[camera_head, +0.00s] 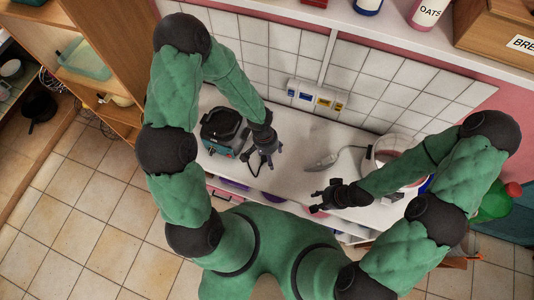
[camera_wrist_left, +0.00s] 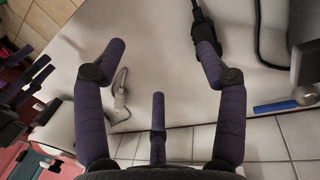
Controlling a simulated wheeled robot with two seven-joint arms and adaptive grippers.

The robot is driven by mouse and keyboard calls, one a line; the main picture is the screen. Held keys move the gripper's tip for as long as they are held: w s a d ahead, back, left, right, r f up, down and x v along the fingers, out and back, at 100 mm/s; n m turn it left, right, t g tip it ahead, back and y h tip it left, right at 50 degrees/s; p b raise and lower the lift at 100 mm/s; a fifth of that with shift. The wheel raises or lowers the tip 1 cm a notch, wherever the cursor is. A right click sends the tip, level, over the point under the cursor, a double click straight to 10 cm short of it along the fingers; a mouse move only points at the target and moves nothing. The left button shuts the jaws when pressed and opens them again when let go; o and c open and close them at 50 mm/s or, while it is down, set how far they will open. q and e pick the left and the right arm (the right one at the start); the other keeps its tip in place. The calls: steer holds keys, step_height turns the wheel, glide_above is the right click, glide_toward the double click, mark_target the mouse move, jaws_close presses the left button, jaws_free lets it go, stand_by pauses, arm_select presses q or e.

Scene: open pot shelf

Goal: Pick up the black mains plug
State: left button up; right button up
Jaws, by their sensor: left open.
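The black mains plug (camera_wrist_left: 203,28) lies on the white counter in the left wrist view, a black body at the top beside the tip of my right-hand finger there. In the head view it is hard to pick out under my left gripper. My left gripper (camera_head: 264,157) is open over the counter; its spread fingers (camera_wrist_left: 158,72) show with bare counter between them. The plug looks outside the gap, and I cannot tell whether a finger touches it. My right gripper (camera_head: 326,198) has its fingers apart and looks empty, near the counter's front edge.
A black and teal appliance (camera_head: 222,130) stands left of my left gripper. A pale grey corded piece (camera_head: 322,163) lies on the counter (camera_head: 294,143) between the grippers. A round container (camera_head: 390,150) is behind my right forearm. Wall sockets (camera_head: 315,97) are at the back.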

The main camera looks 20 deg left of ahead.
arm_select(q)
steer(key=shift+t+y, duration=0.4)
steer(key=shift+y, duration=0.4)
steer(key=w+a+f, duration=0.1)
steer(key=f, duration=0.1)
steer(key=w+a+f+b, duration=0.1)
steer(key=w+f, duration=0.1)
steer(key=shift+a, duration=0.4)
arm_select(e)
steer(key=shift+f, duration=0.6)
arm_select(q)
steer(key=shift+w+d+f, duration=0.1)
steer(key=shift+f, duration=1.25)
steer(key=shift+w+d+f, duration=0.1)
steer(key=shift+f, duration=1.25)
steer(key=c, duration=1.4)
